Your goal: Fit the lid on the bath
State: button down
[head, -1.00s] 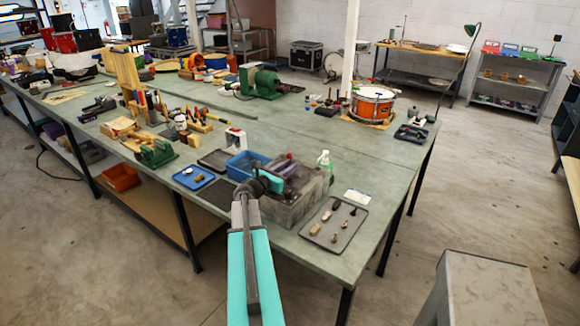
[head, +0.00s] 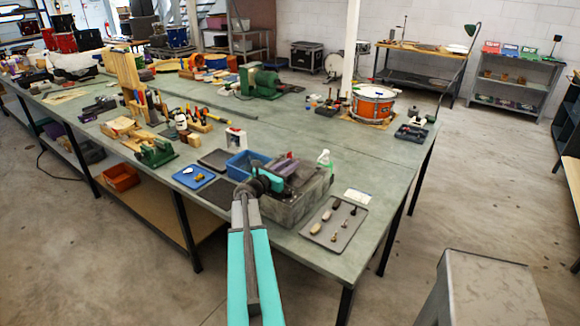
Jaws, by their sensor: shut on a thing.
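The bath (head: 300,212) is a grey box near the front right edge of the bench. The lid (head: 308,177) is a dark grey plate over the bath's top. My gripper (head: 272,184), at the end of my turquoise arm, is at the lid's left side and shut on it. The fingertips are small and partly hidden, so the exact grip is hard to see. I cannot tell whether the lid rests on the rim or is just above it. The bath's inside is mostly hidden.
A blue bin (head: 246,163) stands close behind my gripper. A blue tray (head: 190,180) and a dark mat (head: 218,194) lie to the left.

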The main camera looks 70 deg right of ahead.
jog(key=shift+s+a+f+b, duration=0.1)
jog(key=shift+f+b, duration=0.1)
jog(key=shift+f, duration=0.3)
jog(key=shift+s+a+f+b, duration=0.1)
jog(key=shift+f+b, duration=0.05)
jog(key=shift+f, duration=0.3)
jog(key=c, duration=1.5)
grip_release()
jog(key=shift+o, duration=0.2)
jog(key=shift+a, duration=0.1)
jog(key=shift+b+v, duration=0.35)
jog(key=shift+v, duration=0.4)
jog(key=b+v, duration=0.1)
jog(key=v, duration=0.3)
jog(key=r+b+v, duration=0.1)
jog(key=v, duration=0.3)
jog(key=b+v, duration=0.1)
jog(key=v, duration=0.3)
jog(key=shift+w+r, duration=0.25)
jog(key=shift+r, duration=0.15)
jog(key=shift+r, duration=0.1)
